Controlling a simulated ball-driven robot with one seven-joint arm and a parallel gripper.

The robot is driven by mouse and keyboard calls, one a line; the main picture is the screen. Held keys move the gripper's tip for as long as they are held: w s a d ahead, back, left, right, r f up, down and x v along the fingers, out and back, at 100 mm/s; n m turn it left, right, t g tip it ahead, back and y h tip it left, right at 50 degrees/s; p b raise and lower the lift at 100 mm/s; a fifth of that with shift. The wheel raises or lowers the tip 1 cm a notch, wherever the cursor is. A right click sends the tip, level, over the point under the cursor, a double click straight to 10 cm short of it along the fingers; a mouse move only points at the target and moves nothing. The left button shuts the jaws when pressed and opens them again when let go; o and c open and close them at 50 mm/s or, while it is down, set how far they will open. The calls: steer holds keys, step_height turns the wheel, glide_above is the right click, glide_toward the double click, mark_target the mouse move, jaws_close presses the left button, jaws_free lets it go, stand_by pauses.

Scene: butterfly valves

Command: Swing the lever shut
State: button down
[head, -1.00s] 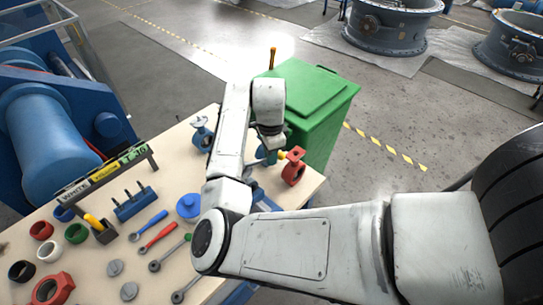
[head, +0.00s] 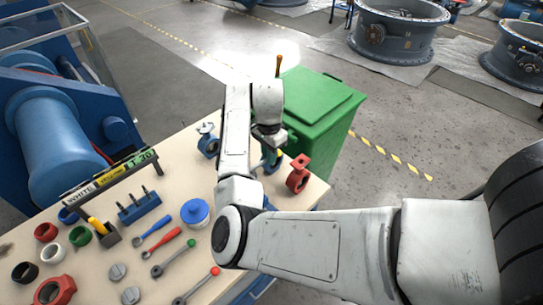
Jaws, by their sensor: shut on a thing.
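My gripper (head: 268,137) points down at the far end of the workbench, over a blue-teal butterfly valve (head: 270,159). The valve is partly hidden behind the gripper and arm. A small yellow piece, seemingly the lever (head: 281,154), shows at the right of the valve just under the gripper. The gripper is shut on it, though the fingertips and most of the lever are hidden.
A green bin (head: 315,105) stands behind the bench. The pale bench top (head: 185,265) holds several wrenches, coloured rings, a blue lidded pot (head: 195,212) and a sign rack (head: 110,175). Blue machinery (head: 55,140) is at left. Open floor lies to the right.

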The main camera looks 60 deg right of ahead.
steer(key=shift+w+f+n, duration=0.1)
steer(key=shift+w+n, duration=0.3)
steer(key=shift+n, duration=0.1)
steer(key=c, duration=1.1)
jaws_free()
steer(key=shift+d, duration=0.1)
step_height(320, 180, up, 7)
stand_by(0.4)
